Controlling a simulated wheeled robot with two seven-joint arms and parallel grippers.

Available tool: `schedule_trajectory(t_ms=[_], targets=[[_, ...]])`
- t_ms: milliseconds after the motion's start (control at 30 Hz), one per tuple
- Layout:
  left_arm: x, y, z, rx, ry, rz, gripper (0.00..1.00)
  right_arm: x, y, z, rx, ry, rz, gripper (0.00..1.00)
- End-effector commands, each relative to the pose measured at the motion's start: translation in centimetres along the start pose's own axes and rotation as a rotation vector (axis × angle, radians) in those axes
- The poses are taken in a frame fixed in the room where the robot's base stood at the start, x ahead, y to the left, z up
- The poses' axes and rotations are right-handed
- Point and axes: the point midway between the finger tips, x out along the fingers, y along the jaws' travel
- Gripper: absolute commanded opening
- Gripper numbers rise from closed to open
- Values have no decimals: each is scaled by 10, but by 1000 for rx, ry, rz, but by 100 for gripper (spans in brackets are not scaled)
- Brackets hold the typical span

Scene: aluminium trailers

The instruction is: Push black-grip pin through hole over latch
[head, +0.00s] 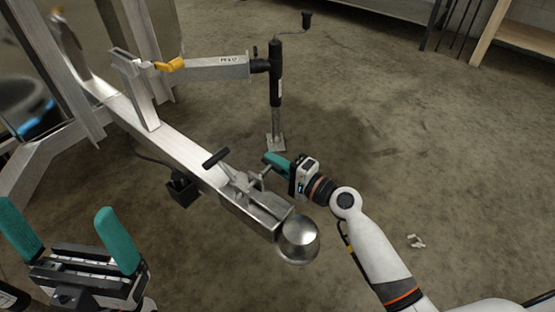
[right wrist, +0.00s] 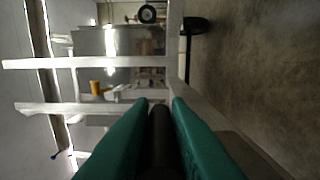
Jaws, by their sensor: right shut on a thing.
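My right gripper (head: 272,160) is beside the coupler, its teal fingers shut on the black grip (right wrist: 159,140) of the pin, which shows between them in the right wrist view. In the head view the fingers largely hide the grip. A thin grey metal piece shows between the fingers and the latch (head: 245,184); I cannot tell whether it is in the hole, which I cannot make out. The latch sits on top of the coupler (head: 265,212), with a black-ended handle (head: 216,158). My left gripper (head: 56,208) is open and empty at lower left.
The aluminium trailer tongue (head: 185,148) runs from upper left to the rounded silver coupler end (head: 298,240). A jack (head: 275,95) with a crank stands behind, on an arm with a yellow part (head: 171,65). Open floor lies to the right, with small pale pieces (head: 416,242).

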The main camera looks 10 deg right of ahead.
Motion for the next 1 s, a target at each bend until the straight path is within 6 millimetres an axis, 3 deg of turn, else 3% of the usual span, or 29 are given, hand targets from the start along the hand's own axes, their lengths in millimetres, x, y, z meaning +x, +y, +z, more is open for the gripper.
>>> schedule_trajectory(t_ms=[600,633,767,1000], targets=[[8,0,2,0,-8,-5,99,0,1,-16,0,0,1,0],[7,0,2,0,-8,-5,99,0,1,-15,-1,0,1,21],[7,0,2,0,-8,-5,99,0,1,-15,-1,0,1,42],[7,0,2,0,-8,-5,99,0,0,-15,0,0,0,42]])
